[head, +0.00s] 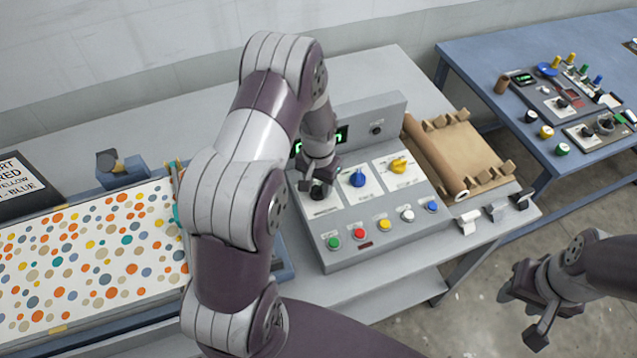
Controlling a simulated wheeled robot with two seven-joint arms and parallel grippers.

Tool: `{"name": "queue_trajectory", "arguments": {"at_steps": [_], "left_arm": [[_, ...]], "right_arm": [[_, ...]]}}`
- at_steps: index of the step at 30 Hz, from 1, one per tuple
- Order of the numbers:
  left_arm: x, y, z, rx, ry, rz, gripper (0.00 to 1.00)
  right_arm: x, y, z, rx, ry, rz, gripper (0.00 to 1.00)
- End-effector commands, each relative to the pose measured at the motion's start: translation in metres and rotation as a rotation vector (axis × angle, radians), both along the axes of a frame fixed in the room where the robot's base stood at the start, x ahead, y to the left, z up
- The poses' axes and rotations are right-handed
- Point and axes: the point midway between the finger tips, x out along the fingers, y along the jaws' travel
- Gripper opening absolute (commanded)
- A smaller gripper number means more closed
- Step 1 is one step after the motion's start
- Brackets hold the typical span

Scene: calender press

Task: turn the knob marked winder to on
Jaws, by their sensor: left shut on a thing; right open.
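A grey control panel (345,250) stands on the table with a row of three knobs on white label plates: a black knob (319,192) at the left, a blue knob (358,178) in the middle and a yellow knob (398,165) at the right. The lettering under them is too small to read, so I cannot tell which is marked winder. My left gripper (317,183) points down onto the black knob and is shut on it, hiding much of it. My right gripper (523,308) is open and empty over the floor at lower right, away from the panel.
Below the knobs is a row of coloured buttons (384,225). A green display (342,135) is partly hidden by my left arm. A brown roll of material (436,160) lies right of the panel. A dotted sheet (90,250) lies left. A blue table (470,62) stands at right.

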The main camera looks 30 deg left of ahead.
Motion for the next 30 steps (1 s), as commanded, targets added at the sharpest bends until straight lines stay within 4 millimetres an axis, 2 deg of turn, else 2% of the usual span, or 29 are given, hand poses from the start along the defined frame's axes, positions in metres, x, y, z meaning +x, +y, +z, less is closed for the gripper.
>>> {"name": "queue_trajectory", "arguments": {"at_steps": [12,28,29,30], "left_arm": [[-0.0038,-0.0004,-0.0014,-0.003,0.012,-0.168,0.12],[-0.0039,-0.0002,-0.0015,-0.003,0.012,-0.189,0.12],[-0.004,-0.0002,-0.0015,-0.003,0.012,-0.189,0.49],[-0.0038,-0.0002,-0.0015,-0.003,0.012,-0.189,0.62]], "right_arm": [[0.0,0.0,-0.0019,0.0,0.0,0.0,0.43],[0.0,0.0,-0.002,0.0,0.0,0.0,0.43],[0.0,0.0,-0.002,0.0,0.0,0.0,0.43],[0.0,0.0,-0.002,0.0,0.0,0.0,0.43]]}}
